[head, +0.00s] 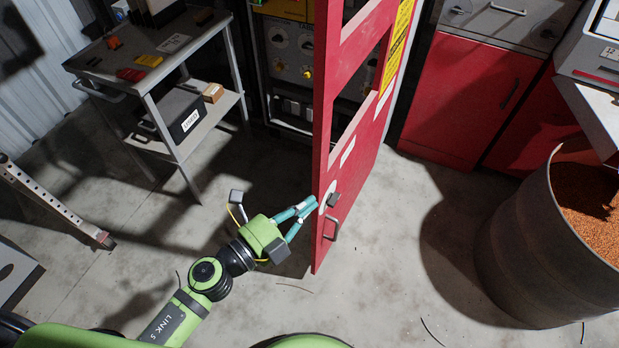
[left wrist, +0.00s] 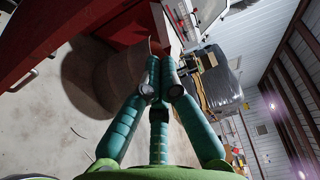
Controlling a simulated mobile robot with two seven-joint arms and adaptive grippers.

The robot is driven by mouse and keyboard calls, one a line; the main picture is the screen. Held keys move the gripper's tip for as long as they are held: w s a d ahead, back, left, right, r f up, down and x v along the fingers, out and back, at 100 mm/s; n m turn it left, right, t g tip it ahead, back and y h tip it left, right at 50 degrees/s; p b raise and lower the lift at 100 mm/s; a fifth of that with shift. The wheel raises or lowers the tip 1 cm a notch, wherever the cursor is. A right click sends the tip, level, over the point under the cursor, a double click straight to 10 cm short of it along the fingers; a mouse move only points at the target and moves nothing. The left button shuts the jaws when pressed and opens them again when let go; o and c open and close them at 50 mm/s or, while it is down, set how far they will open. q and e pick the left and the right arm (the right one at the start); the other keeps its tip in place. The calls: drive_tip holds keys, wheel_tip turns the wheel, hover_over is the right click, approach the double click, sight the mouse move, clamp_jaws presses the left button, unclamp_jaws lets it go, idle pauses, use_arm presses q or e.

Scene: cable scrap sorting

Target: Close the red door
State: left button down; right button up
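The red door (head: 345,165) stands open, swung out from the electrical cabinet (head: 290,50) toward me. It has window openings, a yellow label, and a dark latch and handle (head: 333,229) near its lower free end. My left gripper (head: 308,208) is at the door's left side near that free end, with its teal fingers pointing at the edge by the latch. Whether they touch the door is unclear. In the left wrist view the fingertips (left wrist: 160,70) are together with nothing visible between them. Red panel, likely the door (left wrist: 40,40), fills the upper left there. My right gripper is out of view.
A grey cart (head: 150,75) with boxes stands left of the cabinet. Red cabinets (head: 470,95) are at the back right. A dark drum (head: 530,250) of copper-coloured granules stands at the right. Floor is mostly clear around the door, with a few thin cable scraps.

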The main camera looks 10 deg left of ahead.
sight(323, 171)
use_arm(q)
drive_tip(key=w+d, duration=0.1)
drive_tip(key=w, duration=0.2)
drive_tip(key=w+d+p, duration=0.1)
drive_tip(key=w, duration=0.2)
drive_tip(key=w+d, duration=0.1)
drive_tip(key=w, duration=0.2)
drive_tip(key=shift+p, duration=0.4)
drive_tip(key=shift+w+a, duration=0.1)
